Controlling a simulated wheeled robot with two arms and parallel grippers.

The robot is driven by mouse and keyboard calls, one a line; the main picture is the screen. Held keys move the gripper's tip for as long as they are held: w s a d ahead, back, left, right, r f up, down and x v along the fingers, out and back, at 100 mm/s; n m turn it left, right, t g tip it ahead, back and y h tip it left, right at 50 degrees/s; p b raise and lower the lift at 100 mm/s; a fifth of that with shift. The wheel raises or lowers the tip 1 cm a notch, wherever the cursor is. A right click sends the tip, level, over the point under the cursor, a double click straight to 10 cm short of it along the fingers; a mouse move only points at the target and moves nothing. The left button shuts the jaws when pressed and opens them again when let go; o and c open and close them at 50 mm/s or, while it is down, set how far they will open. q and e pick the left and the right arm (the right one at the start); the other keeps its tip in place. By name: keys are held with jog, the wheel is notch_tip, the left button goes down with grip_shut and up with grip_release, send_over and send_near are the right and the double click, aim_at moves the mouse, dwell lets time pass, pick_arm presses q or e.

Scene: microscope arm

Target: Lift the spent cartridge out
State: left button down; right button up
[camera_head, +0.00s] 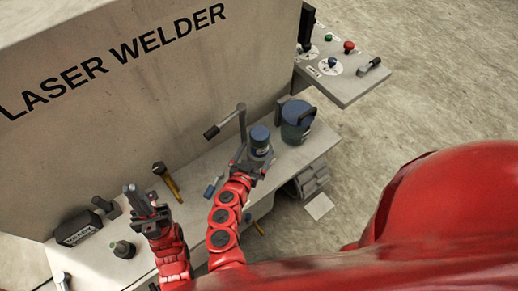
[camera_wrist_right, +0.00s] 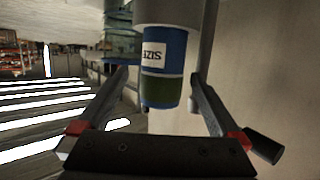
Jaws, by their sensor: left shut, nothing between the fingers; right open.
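My left gripper (camera_head: 143,196) is shut and empty over the left part of the bench, well apart from the cartridge.
A blue jug (camera_head: 297,121) stands close right. A yellow-handled tool (camera_head: 166,181), a dark box (camera_head: 79,228) and a dark bottle (camera_head: 123,249) lie left. The laser welder wall (camera_head: 180,90) bounds the back.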

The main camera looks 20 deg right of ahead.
aim_at(258, 148)
jog(key=x, duration=0.2)
jog(key=shift+w+d+p, duration=0.25)
jog(key=shift+d+p, duration=0.05)
jog(key=shift+w+d, duration=0.2)
jog(key=shift+w, duration=0.15)
jog(key=p+x, duration=0.2)
jog(key=x, duration=0.2)
jog(key=shift+w, duration=0.45)
jog(key=shift+c, duration=0.9)
grip_shut()
